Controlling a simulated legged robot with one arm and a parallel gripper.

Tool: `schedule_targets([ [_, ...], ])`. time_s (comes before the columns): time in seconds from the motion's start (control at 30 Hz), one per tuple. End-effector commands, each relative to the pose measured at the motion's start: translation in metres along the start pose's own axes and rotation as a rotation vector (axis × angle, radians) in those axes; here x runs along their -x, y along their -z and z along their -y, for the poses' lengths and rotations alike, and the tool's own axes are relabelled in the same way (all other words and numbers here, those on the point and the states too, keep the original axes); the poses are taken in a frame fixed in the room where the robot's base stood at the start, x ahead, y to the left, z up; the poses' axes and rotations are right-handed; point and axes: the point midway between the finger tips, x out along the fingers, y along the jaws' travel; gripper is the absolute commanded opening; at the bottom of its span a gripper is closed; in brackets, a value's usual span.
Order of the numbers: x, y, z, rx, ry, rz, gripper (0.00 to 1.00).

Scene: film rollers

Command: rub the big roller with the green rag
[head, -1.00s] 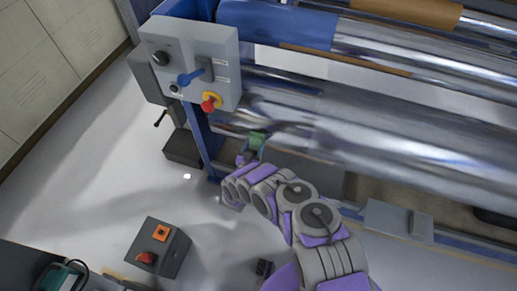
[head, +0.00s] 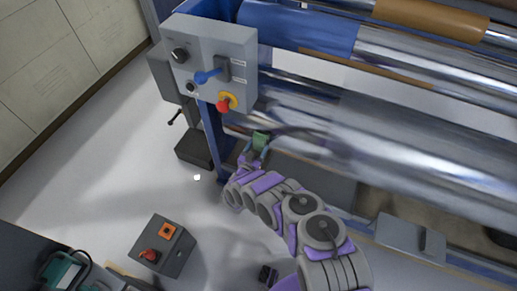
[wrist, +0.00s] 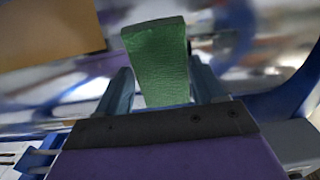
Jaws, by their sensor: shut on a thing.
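My gripper (head: 255,150) is shut on the green rag (head: 261,140), near the left end of the machine. In the wrist view the green rag (wrist: 160,62) stands up as a block between the two fingers (wrist: 158,88). The big roller (head: 400,150) is a long shiny metal cylinder running from the centre to the right edge of the head view. The rag is beside the roller's left end, below it in the picture. I cannot tell whether the rag touches the roller.
A grey control box (head: 208,62) with a blue lever and a red knob (head: 224,104) is close to the upper left of my gripper. A blue frame post (head: 213,140) stands beside it. A dark switch box (head: 163,245) sits at lower left. Pale floor (head: 110,165) at left is clear.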

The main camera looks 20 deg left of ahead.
Motion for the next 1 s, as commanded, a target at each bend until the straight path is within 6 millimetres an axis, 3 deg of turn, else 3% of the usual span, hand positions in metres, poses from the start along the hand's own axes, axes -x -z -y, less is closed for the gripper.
schedule_targets([
  [0.13,0.004,0.003,0.001,-0.003,0.0,-0.004,0.44],
  [0.7,0.055,0.002,0.0,-0.003,0.001,-0.002,0.44],
  [1.0,0.06,0.002,-0.001,-0.003,0.0,-0.003,0.44],
])
